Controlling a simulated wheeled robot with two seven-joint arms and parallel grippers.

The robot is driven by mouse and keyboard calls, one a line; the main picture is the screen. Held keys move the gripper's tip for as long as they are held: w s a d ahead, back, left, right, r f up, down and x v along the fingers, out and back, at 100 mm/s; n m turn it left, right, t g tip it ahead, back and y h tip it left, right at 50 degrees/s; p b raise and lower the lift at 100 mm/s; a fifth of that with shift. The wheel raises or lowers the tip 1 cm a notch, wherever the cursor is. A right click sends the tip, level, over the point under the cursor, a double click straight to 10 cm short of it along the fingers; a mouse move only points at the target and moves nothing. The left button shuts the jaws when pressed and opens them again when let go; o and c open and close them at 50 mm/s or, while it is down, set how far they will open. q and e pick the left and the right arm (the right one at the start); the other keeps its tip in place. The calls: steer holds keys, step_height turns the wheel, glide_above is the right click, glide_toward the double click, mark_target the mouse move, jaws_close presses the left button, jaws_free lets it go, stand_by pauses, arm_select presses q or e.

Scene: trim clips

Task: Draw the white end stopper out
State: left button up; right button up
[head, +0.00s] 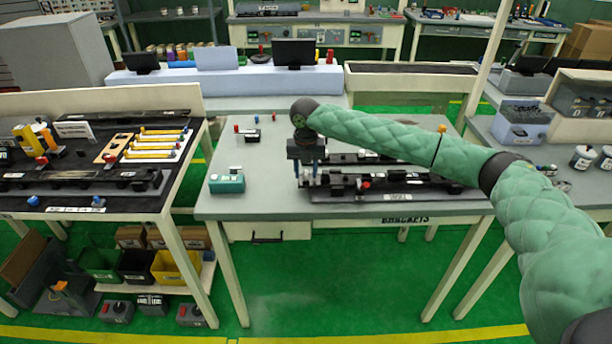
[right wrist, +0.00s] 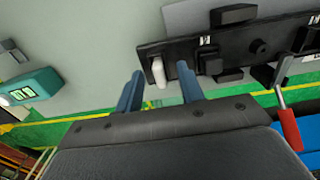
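The white end stopper (right wrist: 158,72) sits upright at the left end of a black rail fixture (right wrist: 225,48) in the right wrist view. My right gripper (right wrist: 160,70) is open, with its blue fingers apart. In that view the stopper appears in the gap between the two fingertips, and neither finger visibly touches it. In the head view my right gripper (head: 309,174) points down over the left end of the fixture (head: 400,184), and the stopper is too small or hidden to make out. My left gripper is not in view.
A teal box (head: 227,183) stands on the grey table (head: 255,205) left of the fixture. A red-handled tool (right wrist: 288,125) shows near the fixture in the right wrist view. A second rail lies behind.

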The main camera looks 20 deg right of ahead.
steer(key=shift+r+p, duration=0.2)
steer(key=shift+p, duration=0.15)
stand_by(0.4)
jaws_close()
stand_by(0.4)
